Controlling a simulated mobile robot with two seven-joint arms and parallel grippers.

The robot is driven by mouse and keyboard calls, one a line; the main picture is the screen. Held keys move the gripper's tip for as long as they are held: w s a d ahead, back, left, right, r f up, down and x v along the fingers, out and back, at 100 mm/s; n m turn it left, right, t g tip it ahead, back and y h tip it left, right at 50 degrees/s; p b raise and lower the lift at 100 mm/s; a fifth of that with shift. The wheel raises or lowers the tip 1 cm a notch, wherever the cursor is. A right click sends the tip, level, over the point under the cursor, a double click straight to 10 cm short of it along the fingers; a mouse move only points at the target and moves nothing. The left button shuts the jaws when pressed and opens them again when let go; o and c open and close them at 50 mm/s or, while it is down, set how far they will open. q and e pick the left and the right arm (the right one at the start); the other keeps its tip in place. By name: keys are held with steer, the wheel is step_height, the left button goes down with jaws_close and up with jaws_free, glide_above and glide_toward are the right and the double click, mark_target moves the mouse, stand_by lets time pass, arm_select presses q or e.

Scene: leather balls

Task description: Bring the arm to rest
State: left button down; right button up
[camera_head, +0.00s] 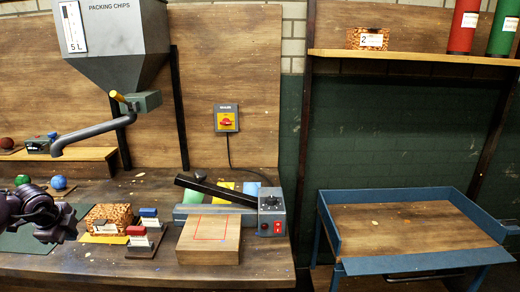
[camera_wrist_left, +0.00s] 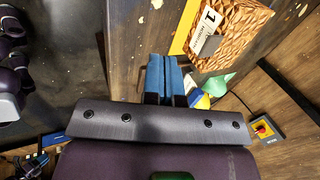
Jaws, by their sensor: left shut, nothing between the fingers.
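My left gripper (camera_head: 66,226) comes in from the left edge in the head view, dark purple, above the left part of the workbench. In the left wrist view its two blue fingers (camera_wrist_left: 165,76) are together with nothing between them. A wicker box labelled 1 (camera_head: 118,212) stands on the bench just right of the gripper; it also shows in the left wrist view (camera_wrist_left: 238,30). The gripper appears apart from it.
A green ball (camera_head: 22,180) and a blue ball (camera_head: 58,183) are behind the arm. Red (camera_head: 136,231) and blue (camera_head: 149,212) stamps stand right of the box. A wooden block (camera_head: 209,240) lies before a sealer (camera_head: 271,208). A hopper spout (camera_head: 90,132) hangs above. A blue-framed cart (camera_head: 412,262) stands right.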

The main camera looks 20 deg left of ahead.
arm_select(q)
steer(key=w+d+f+m+t+h, duration=0.1)
steer(key=w+d+m+t+h, duration=0.25)
steer(key=d, duration=0.55)
steer(key=w+d+m+t+h, duration=0.25)
steer(key=d+t, duration=0.25)
steer(key=d, duration=0.4)
steer(key=s+d+f+n+g+y, duration=0.1)
steer(key=s+d+f+n+y, duration=0.3)
steer(key=s+d+f+n, duration=1.5)
steer(key=s+f, duration=0.2)
steer(key=s, duration=0.2)
steer(key=shift+d+g+y, duration=0.3)
steer(key=shift+d+g, duration=0.05)
steer(key=shift+d, duration=0.05)
